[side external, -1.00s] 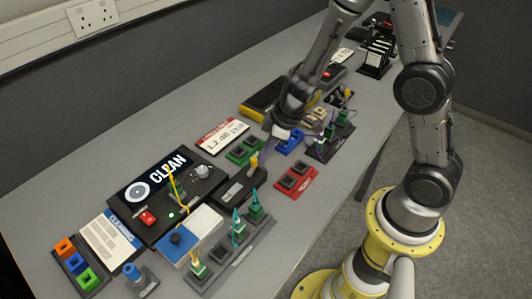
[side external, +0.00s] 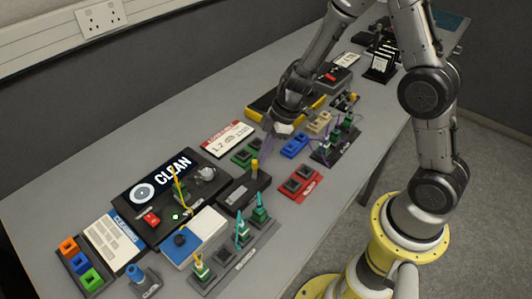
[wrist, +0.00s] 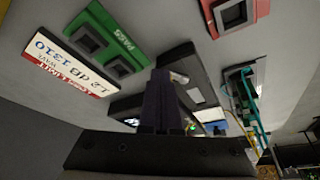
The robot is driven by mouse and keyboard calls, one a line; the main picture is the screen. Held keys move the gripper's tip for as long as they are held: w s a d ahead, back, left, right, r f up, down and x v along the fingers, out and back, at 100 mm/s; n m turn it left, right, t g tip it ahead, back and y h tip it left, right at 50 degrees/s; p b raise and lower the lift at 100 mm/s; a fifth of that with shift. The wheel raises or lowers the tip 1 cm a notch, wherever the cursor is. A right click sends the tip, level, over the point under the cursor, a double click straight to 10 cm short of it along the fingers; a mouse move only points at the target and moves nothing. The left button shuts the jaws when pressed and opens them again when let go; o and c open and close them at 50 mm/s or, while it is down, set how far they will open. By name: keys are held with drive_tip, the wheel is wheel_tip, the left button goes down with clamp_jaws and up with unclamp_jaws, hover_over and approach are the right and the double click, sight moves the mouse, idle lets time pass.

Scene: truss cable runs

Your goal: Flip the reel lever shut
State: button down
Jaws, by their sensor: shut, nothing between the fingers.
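My gripper (side external: 270,142) is shut and empty, tilted down over the middle of the table in the side view. Its dark fingers (wrist: 162,108) also show in the wrist view, pointing towards a long black block (wrist: 188,72). That block (side external: 243,190) carries a grey plate and an upright yellow-topped post (side external: 254,167) at its far end in the side view. My fingers are apart from the post. I cannot tell for sure which part is the reel lever.
A black unit marked CLEAN (side external: 133,205) stands left of the block. A red tray (side external: 300,185), a blue tray (side external: 295,145) and a green tray (wrist: 107,40) surround it. A sign card (side external: 228,138) lies behind. Racks with connectors (side external: 240,250) stand in front.

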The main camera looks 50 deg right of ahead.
drive_tip(key=shift+a, duration=0.2)
drive_tip(key=shift+s+a, duration=0.1)
drive_tip(key=shift+a, duration=0.6)
drive_tip(key=d, duration=0.4)
drive_tip(key=shift+s+d+r, duration=0.25)
drive_tip(key=shift+d, duration=0.15)
drive_tip(key=w+v, duration=0.2)
drive_tip(key=v, duration=0.7)
drive_tip(key=shift+s+d+r, duration=0.25)
drive_tip(key=shift+s+d, duration=0.05)
